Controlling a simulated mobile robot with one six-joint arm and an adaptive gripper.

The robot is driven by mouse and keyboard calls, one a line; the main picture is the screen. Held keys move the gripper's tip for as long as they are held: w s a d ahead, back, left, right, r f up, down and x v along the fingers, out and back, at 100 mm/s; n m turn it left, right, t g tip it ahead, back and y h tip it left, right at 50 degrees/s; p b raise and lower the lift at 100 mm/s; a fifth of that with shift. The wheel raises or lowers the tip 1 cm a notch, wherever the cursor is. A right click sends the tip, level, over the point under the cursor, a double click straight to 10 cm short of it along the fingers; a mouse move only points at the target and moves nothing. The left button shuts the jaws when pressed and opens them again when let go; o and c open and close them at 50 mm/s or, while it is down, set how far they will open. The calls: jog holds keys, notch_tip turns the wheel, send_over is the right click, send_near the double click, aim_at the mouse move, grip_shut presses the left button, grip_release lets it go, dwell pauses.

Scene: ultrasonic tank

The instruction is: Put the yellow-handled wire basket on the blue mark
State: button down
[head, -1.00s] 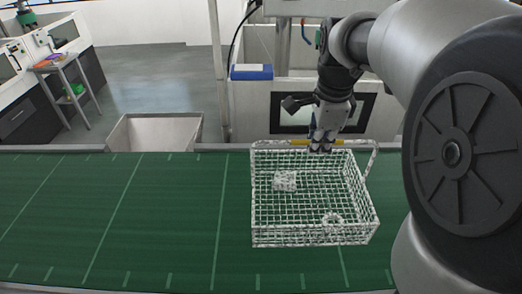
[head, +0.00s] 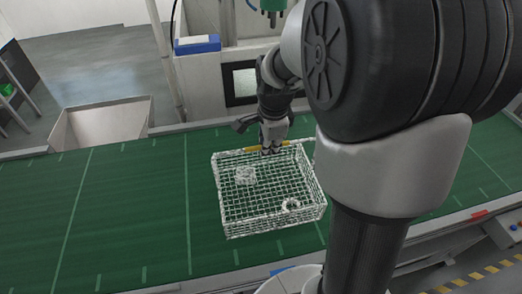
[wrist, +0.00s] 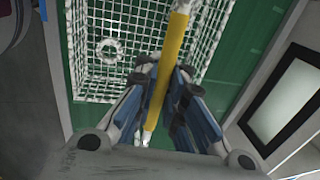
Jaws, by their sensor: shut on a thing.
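The wire basket (head: 232,228) is white mesh with a yellow handle bar (head: 283,144) along its far side. A pale block (head: 246,175) and a pale ring (head: 291,204) are inside it. My gripper (head: 271,150) is at the far side of the basket, shut on the yellow handle. In the wrist view my fingers (wrist: 165,78) close around the yellow bar (wrist: 176,45), with the basket mesh (wrist: 200,45) beyond. The basket is over the green belt; I cannot tell whether it touches it. A small blue patch (head: 283,269) shows at the belt's near edge, partly cut off by my body.
The green belt (head: 120,220) with pale lines is clear left of the basket. A red mark (head: 479,215) is on the near rail at right. A grey bin (head: 100,125) and a blue-and-white box (head: 197,44) are beyond the belt. A control box (head: 508,228) is at far right.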

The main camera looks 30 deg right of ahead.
jog(key=shift+w+f+b, duration=0.1)
jog(key=shift+f+b, duration=0.25)
jog(key=shift+f, duration=2.05)
jog(key=shift+f, duration=0.2)
jog(key=c, duration=1.7)
grip_release()
notch_tip(320, 180, up, 12)
jog(key=s+p, duration=0.2)
jog(key=s+a+r+n+t, duration=0.1)
jog(key=s+a+n, duration=0.3)
jog(key=s+n, duration=0.2)
jog(key=s+a+r+n, duration=0.2)
jog(key=s+a+n, duration=0.2)
jog(key=n, duration=0.4)
jog(key=s+a+r+n+t, duration=0.1)
jog(key=s+a+n, duration=0.4)
jog(key=s+n, duration=0.2)
jog(key=shift+s+a+r+t+y, duration=0.1)
jog(key=shift+s+r+t+y, duration=0.05)
jog(key=shift+s+t+y, duration=0.2)
